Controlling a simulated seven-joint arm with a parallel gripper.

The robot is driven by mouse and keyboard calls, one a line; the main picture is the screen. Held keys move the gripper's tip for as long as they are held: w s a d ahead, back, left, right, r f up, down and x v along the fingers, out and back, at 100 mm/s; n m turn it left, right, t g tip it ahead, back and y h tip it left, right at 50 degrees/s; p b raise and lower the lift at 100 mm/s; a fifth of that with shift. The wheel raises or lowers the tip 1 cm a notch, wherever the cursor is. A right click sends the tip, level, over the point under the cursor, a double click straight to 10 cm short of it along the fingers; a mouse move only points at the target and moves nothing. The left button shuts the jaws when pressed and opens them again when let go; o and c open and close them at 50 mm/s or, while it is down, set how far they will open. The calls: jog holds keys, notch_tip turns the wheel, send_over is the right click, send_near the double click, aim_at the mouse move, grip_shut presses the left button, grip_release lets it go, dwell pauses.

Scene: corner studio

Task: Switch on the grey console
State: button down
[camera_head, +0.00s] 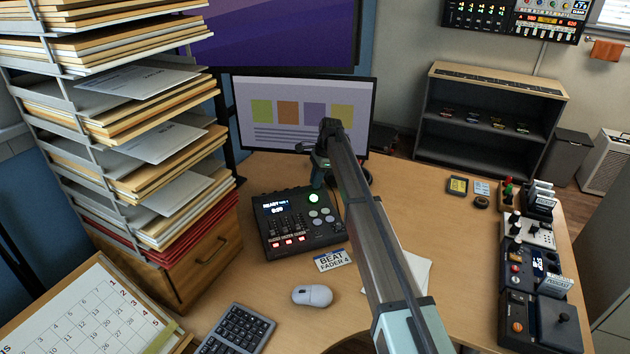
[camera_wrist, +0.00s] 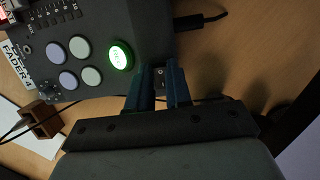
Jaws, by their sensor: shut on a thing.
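The grey console (camera_head: 300,222) stands on the desk in front of the monitor. Its small screen (camera_head: 280,206) is lit and reads "READY", and red lights show along its front. A round button (camera_head: 314,198) glows green; it also shows lit in the wrist view (camera_wrist: 120,56). My gripper (camera_head: 319,178) is low at the console's back edge, partly hidden by my arm. In the wrist view its two fingers (camera_wrist: 161,82) stand close together at the console's edge, shut on a small dark switch part (camera_wrist: 160,74) mostly hidden between them.
The monitor (camera_head: 300,112) stands behind. Several small control boxes (camera_head: 528,232) line the desk's right side.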

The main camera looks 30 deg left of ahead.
jog(key=c, duration=1)
grip_release()
jog(key=shift+c, duration=0.2)
jog(key=v, duration=1.4)
jog(key=shift+w+d+f, duration=0.1)
jog(key=shift+d+f, duration=0.05)
